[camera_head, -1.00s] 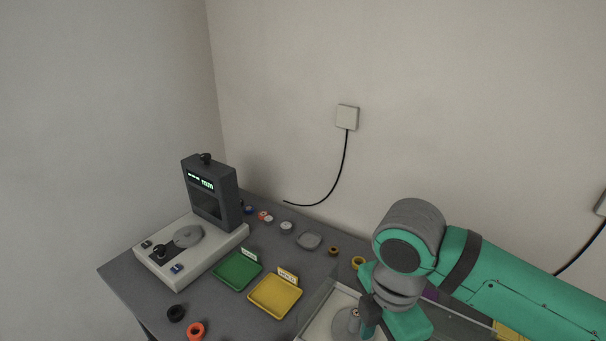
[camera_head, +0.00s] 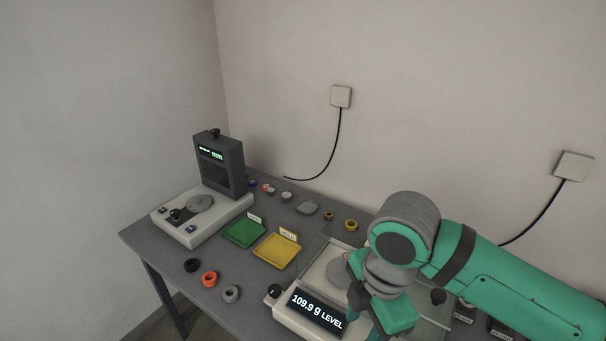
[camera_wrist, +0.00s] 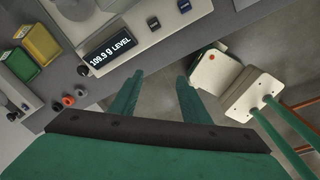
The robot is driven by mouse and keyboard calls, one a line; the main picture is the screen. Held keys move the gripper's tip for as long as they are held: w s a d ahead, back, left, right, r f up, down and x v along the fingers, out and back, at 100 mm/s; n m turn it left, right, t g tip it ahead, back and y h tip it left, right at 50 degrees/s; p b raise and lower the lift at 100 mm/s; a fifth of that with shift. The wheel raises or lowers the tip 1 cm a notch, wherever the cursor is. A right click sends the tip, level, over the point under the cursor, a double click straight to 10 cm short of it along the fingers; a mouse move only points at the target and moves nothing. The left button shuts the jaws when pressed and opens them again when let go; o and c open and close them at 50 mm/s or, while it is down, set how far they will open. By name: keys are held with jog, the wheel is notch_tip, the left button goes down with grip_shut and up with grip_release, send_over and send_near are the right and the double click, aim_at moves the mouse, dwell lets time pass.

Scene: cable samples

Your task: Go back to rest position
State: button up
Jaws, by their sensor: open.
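My gripper (camera_head: 362,328) is at the lower right in the head view, in front of the balance. In the wrist view my gripper (camera_wrist: 158,97) has its two green fingers well apart, with nothing between them. It hangs over the floor, beyond the table's edge as that view shows it. The balance (camera_head: 287,311) has a lit display reading "109.9 g LEVEL", which also shows in the wrist view (camera_wrist: 108,52). My arm hides part of the balance's pan and right side.
A grey table (camera_head: 200,250) carries a measuring device (camera_head: 218,165), a green tray (camera_head: 245,232), and a yellow tray (camera_head: 277,251). A black ring (camera_head: 193,265), an orange ring (camera_head: 209,279) and a grey ring (camera_head: 231,293) lie along the front. Several small rings lie at the back.

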jog(key=w+a+r+m+t+y, duration=0.3)
jog(key=w+a+t+y, duration=0.15)
jog(key=a, duration=0.35)
jog(key=w+a+r+m+t+y, duration=0.3)
jog(key=w+a+m+t+y, duration=0.15)
jog(key=a, duration=0.35)
jog(key=w+a+r+m+t+y, duration=0.3)
jog(key=w+a+r+t+y, duration=0.15)
jog(key=a, duration=0.35)
jog(key=s+d+f+m+t+h, duration=0.25)
jog(key=f+m+h, duration=0.2)
jog(key=f, duration=0.35)
jog(key=s+d+f+m+t+h, duration=0.1)
jog(key=s+d+f+m+h, duration=0.3)
jog(key=f, duration=0.4)
jog(key=s+d+f+m+t+h, duration=0.1)
jog(key=s+f+m+h, duration=0.2)
jog(key=f+m+h, duration=0.4)
jog(key=s+d+f+n+g, duration=0.1)
jog(key=s+f, duration=0.4)
jog(key=s, duration=0.8)
jog(key=s+d+f+n+g+y, duration=0.1)
jog(key=s+d+f, duration=0.4)
jog(key=s, duration=0.8)
jog(key=shift+s+f+n+g, duration=0.2)
jog(key=shift+n+g, duration=0.4)
jog(key=shift+n, duration=0.6)
